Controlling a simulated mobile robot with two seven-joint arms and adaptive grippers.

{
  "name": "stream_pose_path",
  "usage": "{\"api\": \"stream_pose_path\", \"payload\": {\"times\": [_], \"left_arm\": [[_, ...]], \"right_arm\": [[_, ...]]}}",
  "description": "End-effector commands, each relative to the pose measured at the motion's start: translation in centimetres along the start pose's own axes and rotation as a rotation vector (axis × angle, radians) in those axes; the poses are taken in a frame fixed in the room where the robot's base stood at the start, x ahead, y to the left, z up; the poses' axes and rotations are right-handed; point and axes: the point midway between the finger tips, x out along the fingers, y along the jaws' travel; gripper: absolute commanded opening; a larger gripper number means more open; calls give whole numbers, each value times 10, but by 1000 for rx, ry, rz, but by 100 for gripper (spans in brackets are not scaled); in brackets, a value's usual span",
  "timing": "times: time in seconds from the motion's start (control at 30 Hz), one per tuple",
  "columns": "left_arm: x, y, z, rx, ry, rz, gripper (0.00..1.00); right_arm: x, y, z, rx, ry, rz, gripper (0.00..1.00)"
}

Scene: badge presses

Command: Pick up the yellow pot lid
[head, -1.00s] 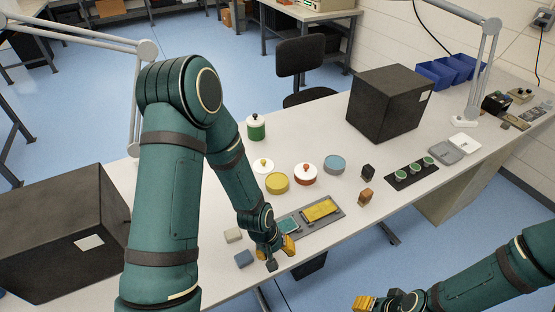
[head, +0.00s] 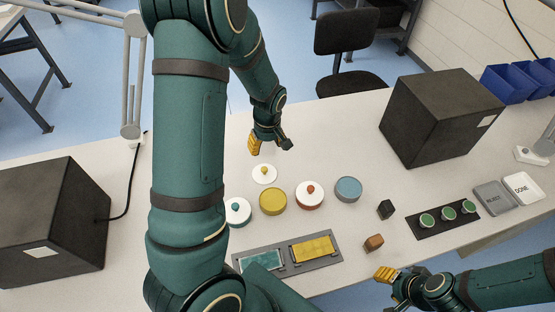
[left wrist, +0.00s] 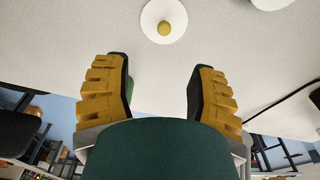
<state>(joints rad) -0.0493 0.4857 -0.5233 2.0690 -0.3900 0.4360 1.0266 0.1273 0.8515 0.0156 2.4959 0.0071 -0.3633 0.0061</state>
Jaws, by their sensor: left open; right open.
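The yellow pot lid (head: 262,178), a white disc with a yellow knob, lies flat on the table behind the yellow pot (head: 272,202). It also shows at the top of the left wrist view (left wrist: 150,30), beyond the fingertips. My left gripper (head: 270,143) is open and empty, behind the lid and apart from it. In the left wrist view, the two yellow-padded fingers of my left gripper (left wrist: 160,66) are spread wide with nothing between them. The yellow pot shows no lid on it. My right gripper (head: 388,286) is open at the table's front edge, at lower right.
A red pot (head: 309,202) with a white lid, a blue pot (head: 348,189) and a teal-knobbed pot (head: 237,212) stand near the lid. A grey fixture tray (head: 332,272) lies in front. Dark boxes (head: 435,120) (head: 45,220) stand at both sides.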

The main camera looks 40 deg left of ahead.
Motion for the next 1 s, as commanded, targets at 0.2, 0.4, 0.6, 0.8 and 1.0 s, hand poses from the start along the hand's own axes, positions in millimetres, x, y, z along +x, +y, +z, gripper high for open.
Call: {"api": "stream_pose_path", "payload": {"times": [0.2,0.4,0.6,0.8,1.0], "left_arm": [[22,-1,1,0,-2,-4,57],[60,-1,1,0,-2,-3,57],[83,-1,0,0,-1,-2,57],[92,-2,1,1,-1,0,57],[118,-7,2,1,-2,-2,57]], "right_arm": [[4,2,2,-1,-5,0,47],[10,4,5,-3,-10,-1,47],[14,5,7,-4,-14,-1,47],[14,6,8,-4,-15,-1,47],[19,7,9,-5,-19,-2,47]]}}
